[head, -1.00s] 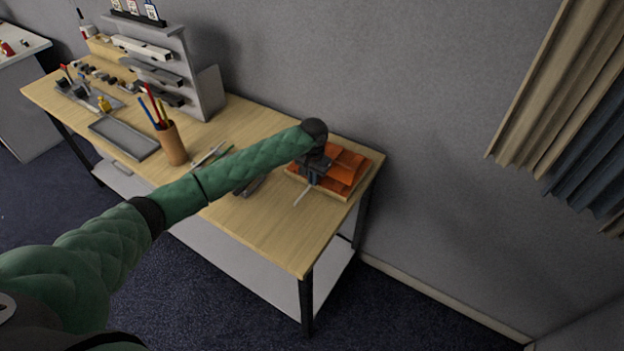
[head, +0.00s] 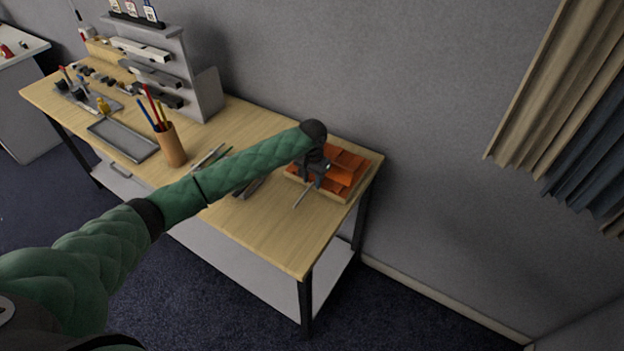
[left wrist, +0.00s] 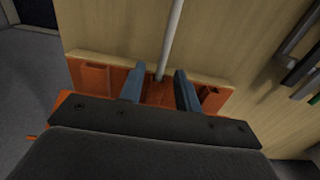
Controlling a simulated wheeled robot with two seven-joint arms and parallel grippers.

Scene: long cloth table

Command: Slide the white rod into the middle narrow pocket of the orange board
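The orange board (head: 345,168) lies in a wooden-edged tray near the table's right end; it also shows in the left wrist view (left wrist: 95,77), with pockets along its edge. The white rod (head: 301,196) sticks out from the board's front side over the table. In the left wrist view the rod (left wrist: 173,35) runs to a middle pocket at the board's edge; how deep its end sits is hard to tell. My left gripper (head: 313,184) is over the board. Its fingers (left wrist: 160,88) are open on either side of the rod, with gaps. My right gripper is not in view.
Dark bars (head: 250,186) lie left of the board. A pencil cup (head: 171,146), a grey tray (head: 124,138) and a grey shelf rack (head: 185,75) stand further left. The table's front right corner (head: 310,245) is clear. A wall is behind.

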